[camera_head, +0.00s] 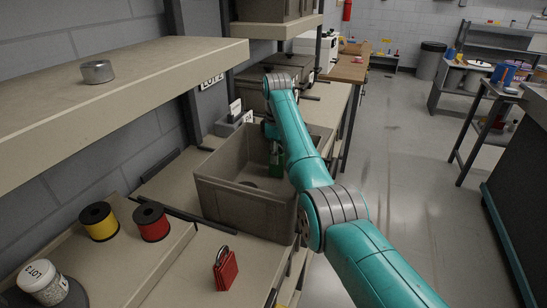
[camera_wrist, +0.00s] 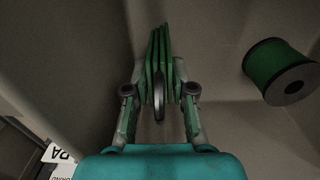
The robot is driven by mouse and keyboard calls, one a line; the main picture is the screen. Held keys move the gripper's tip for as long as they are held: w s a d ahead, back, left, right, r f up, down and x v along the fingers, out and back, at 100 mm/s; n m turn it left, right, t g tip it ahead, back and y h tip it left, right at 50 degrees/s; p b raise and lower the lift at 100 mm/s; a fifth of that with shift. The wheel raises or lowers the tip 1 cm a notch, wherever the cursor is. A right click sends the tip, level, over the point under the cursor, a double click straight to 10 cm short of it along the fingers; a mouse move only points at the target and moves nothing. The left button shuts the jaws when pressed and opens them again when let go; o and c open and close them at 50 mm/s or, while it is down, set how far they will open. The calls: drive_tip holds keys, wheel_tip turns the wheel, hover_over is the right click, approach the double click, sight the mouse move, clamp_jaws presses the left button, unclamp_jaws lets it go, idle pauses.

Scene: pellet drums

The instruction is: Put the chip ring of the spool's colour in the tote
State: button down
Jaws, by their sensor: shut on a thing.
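My gripper (camera_wrist: 159,92) is shut on a green chip ring (camera_wrist: 160,50), a bundle of thin green chips on a dark ring. In the head view, my gripper (camera_head: 274,150) is at the grey tote (camera_head: 238,207), over or inside its far part, partly hidden by my arm. A green spool (camera_wrist: 268,65) with a dark flange lies to the right of the held chips in the wrist view, seemingly inside the tote. Whether the chips touch the tote floor cannot be told.
A red chip ring (camera_head: 226,270) lies on the bench in front of the tote. A yellow spool (camera_head: 99,222), a red spool (camera_head: 151,222) and a pellet jar (camera_head: 43,283) stand at left. A metal puck (camera_head: 97,72) sits on the overhead shelf (camera_head: 150,75).

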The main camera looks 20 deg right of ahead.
drive_tip(key=shift+d+f, duration=0.1)
drive_tip(key=shift+f, duration=0.2)
drive_tip(key=shift+f, duration=0.15)
drive_tip(key=c, duration=1.2)
unclamp_jaws()
drive_tip(key=shift+c, duration=0.2)
